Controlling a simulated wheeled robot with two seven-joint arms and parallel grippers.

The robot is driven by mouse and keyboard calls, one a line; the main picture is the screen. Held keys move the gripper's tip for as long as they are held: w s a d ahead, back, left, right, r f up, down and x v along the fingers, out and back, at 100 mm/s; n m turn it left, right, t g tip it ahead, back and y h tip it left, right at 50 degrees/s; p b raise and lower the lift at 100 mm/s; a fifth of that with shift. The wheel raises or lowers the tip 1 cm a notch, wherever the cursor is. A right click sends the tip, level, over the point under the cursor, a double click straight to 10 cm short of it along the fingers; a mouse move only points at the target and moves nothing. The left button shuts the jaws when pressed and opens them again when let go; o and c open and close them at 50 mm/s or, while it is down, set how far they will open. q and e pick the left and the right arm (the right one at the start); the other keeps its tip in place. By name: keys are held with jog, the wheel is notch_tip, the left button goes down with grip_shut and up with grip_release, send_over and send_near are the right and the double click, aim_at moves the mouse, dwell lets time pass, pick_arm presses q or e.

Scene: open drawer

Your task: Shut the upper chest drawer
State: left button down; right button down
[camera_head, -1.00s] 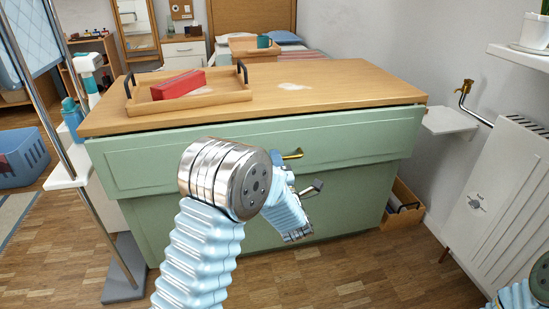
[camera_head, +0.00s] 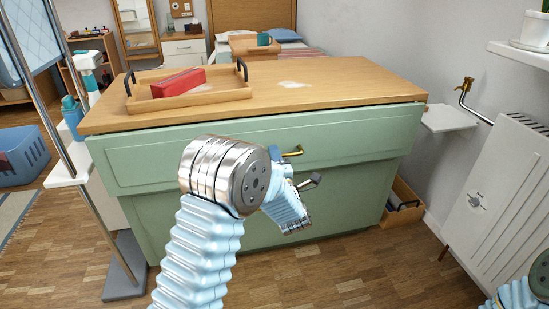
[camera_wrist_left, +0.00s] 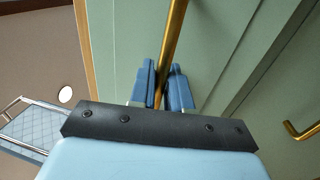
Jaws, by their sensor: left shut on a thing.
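The chest's upper drawer (camera_head: 350,142) has a pale green front and stands slightly proud of the green front below it. Its brass handle (camera_head: 292,152) shows just past my left wrist in the head view. In the left wrist view, the brass handle (camera_wrist_left: 174,40) runs between the blue fingers of my left gripper (camera_wrist_left: 163,88), which is shut on it. My right gripper is out of view; only a bit of my right arm shows at the lower right corner.
A wooden tray (camera_head: 225,91) with a red box (camera_head: 178,83) sits on the chest top (camera_head: 340,85). A second brass handle (camera_wrist_left: 302,132) shows lower on the chest. A white radiator (camera_head: 505,200) stands at right, and a metal-posted stand (camera_head: 62,130) at left.

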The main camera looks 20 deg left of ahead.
pick_arm(q)
jog(key=w+a+b, duration=0.2)
jog(key=w, duration=0.1)
jog(key=shift+w+a+f, duration=0.1)
jog(key=shift+a+f, duration=0.05)
jog(key=shift+f, duration=0.05)
jog(key=shift+r, duration=0.25)
jog(key=c, duration=1.3)
grip_release()
jog(key=shift+w+a+f, duration=0.1)
jog(key=shift+w, duration=0.05)
jog(key=b+v, duration=0.1)
jog(key=v, duration=1.3)
jog(key=shift+w, duration=0.1)
